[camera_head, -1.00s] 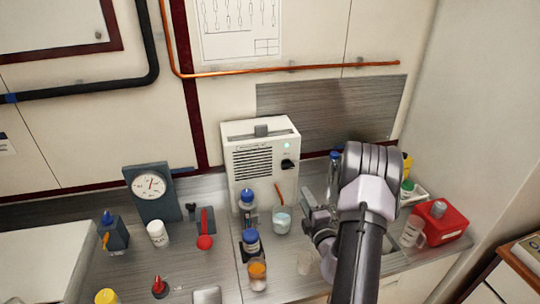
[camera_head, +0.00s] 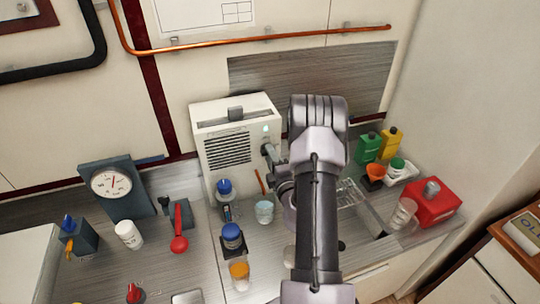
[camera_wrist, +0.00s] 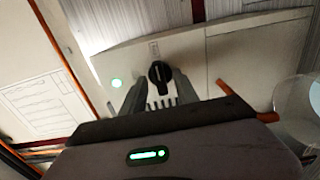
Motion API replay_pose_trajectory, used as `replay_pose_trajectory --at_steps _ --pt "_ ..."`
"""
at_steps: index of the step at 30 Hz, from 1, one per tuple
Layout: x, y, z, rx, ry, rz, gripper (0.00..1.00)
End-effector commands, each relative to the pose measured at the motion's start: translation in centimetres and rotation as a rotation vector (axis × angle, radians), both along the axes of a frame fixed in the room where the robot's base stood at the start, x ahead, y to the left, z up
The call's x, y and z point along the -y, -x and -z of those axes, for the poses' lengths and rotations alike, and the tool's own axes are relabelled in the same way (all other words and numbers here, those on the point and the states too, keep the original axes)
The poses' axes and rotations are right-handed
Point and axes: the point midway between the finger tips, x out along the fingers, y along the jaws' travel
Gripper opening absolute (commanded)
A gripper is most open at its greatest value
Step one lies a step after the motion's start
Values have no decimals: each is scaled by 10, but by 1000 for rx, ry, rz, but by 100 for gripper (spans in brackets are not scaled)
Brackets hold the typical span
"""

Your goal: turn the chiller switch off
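The chiller is a white box (camera_head: 209,128) with a dark vent grille, standing at the back of the counter. The lamp also shows pale in the head view (camera_head: 265,128). My gripper (camera_head: 267,150) is at the right part of the chiller's front and hides the switch there. In the wrist view my gripper (camera_wrist: 160,88) is open, its fingers on either side of the switch with gaps visible. Contact cannot be told.
A beaker (camera_head: 264,212) with an orange-brown stick and a blue-capped bottle (camera_head: 224,187) stand close in front of the chiller. A wire rack (camera_head: 349,194), a red container (camera_head: 432,204) and green and yellow bottles are to the right. A dial gauge (camera_head: 111,184) stands left.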

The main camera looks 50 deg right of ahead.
Motion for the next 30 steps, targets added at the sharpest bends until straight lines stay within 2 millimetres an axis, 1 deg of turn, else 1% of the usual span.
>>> replay_pose_trajectory --at_steps 1,3,5,6,14,20,26,30 --pt "0 0 0 0 0 0 28" --pt "0 0 0 0 0 0 15" --pt "0 0 0 0 0 0 3" --pt "0 0 0 0 0 0 0" --pt "0 0 0 -4 7 0 0" --pt "0 0 0 -33 60 -1 0" --pt "0 0 1 -101 186 -1 0" --pt "0 0 1 -164 300 -1 0"
